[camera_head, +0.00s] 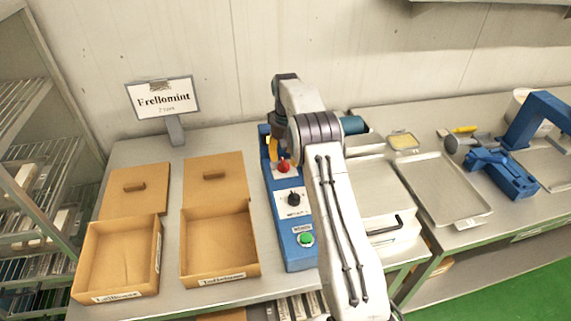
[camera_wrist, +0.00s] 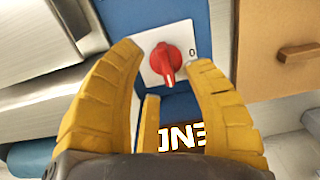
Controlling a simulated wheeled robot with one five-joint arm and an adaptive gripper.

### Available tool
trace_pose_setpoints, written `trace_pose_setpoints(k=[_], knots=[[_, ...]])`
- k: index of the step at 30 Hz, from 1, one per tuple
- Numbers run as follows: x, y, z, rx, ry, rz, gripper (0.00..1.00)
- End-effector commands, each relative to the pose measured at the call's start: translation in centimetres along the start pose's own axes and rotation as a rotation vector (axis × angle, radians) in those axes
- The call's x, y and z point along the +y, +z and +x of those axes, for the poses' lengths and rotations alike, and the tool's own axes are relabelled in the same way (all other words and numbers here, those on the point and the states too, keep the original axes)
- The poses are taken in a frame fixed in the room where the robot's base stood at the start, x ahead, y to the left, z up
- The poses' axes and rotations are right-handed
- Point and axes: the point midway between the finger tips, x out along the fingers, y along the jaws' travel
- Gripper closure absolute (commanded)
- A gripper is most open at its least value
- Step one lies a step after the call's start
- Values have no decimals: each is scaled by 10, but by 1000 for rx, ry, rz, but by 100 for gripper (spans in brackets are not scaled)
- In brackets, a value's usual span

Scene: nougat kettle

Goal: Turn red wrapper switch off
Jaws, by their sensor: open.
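The red switch (camera_wrist: 164,60) is a round red knob on a white square plate on a blue panel in the wrist view. Its pointer aims down in that picture, while a "0" mark is at the plate's right. My gripper (camera_wrist: 165,66) is open, its yellow fingers on either side of the knob's lower part, with gaps between; I cannot tell their depth to it. In the head view the red knob (camera_head: 283,167) is near the far end of the blue control box (camera_head: 299,260). There my gripper is mostly hidden behind my arm, with a bit of yellow showing.
A black knob (camera_head: 293,199) and a green button (camera_head: 306,238) are nearer on the same box. Two open cardboard boxes (camera_head: 158,256) (camera_head: 256,250) stand to the left. A metal tray (camera_head: 440,188) and a blue machine (camera_head: 508,176) are on the right.

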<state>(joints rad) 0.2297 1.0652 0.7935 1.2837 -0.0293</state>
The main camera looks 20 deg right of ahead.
Motion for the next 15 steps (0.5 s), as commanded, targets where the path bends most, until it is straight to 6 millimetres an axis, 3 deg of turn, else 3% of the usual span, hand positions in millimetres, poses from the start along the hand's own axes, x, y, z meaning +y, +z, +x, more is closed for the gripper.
trace_pose_setpoints(k=[6,15], knots=[[0,1,25,-3,0,0,54],[0,0,40,1,0,0,54]])
